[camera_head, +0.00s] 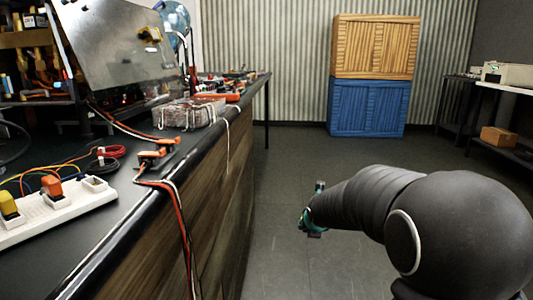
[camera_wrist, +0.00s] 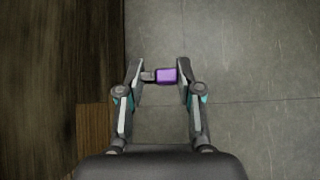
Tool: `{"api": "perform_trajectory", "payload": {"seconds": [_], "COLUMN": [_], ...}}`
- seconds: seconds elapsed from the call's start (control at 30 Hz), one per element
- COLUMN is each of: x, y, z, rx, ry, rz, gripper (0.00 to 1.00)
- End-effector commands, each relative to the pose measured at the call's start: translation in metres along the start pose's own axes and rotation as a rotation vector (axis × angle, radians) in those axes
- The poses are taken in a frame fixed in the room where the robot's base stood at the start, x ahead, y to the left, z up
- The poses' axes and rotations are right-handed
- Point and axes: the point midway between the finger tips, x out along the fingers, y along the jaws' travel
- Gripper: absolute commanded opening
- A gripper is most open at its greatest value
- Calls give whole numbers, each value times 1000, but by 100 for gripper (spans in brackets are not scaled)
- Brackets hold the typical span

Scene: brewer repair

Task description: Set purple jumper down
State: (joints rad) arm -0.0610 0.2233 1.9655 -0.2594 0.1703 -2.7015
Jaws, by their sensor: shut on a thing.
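The purple jumper (camera_wrist: 166,76) is a small purple block between the fingertips of my gripper (camera_wrist: 161,76) in the wrist view. My gripper is shut on it and holds it above the grey floor, beside the wooden front of the bench. In the head view my gripper (camera_head: 313,212) hangs at the end of my arm, right of the bench and apart from it. The jumper cannot be made out in the head view.
A white strip (camera_head: 60,212) with a yellow and an orange block in its sockets lies on the dark bench top (camera_head: 125,204) at left. Wires hang over the bench edge. A blue crate (camera_head: 367,107) under a wooden crate (camera_head: 376,47) stands at the back. The floor between is clear.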

Motion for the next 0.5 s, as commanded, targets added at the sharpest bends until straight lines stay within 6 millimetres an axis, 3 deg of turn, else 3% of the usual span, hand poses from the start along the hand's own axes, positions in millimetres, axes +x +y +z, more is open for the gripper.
{"api": "perform_trajectory", "payload": {"seconds": [0.1, 0.27, 0.5], "x": [38, 72, 73], "y": [-19, -36, -35], "z": [-17, -32, -31], "rx": [2, 1, -1], "ry": [5, 2, -3], "rz": [-3, -4, -1], "gripper": [16, 16, 16]}}
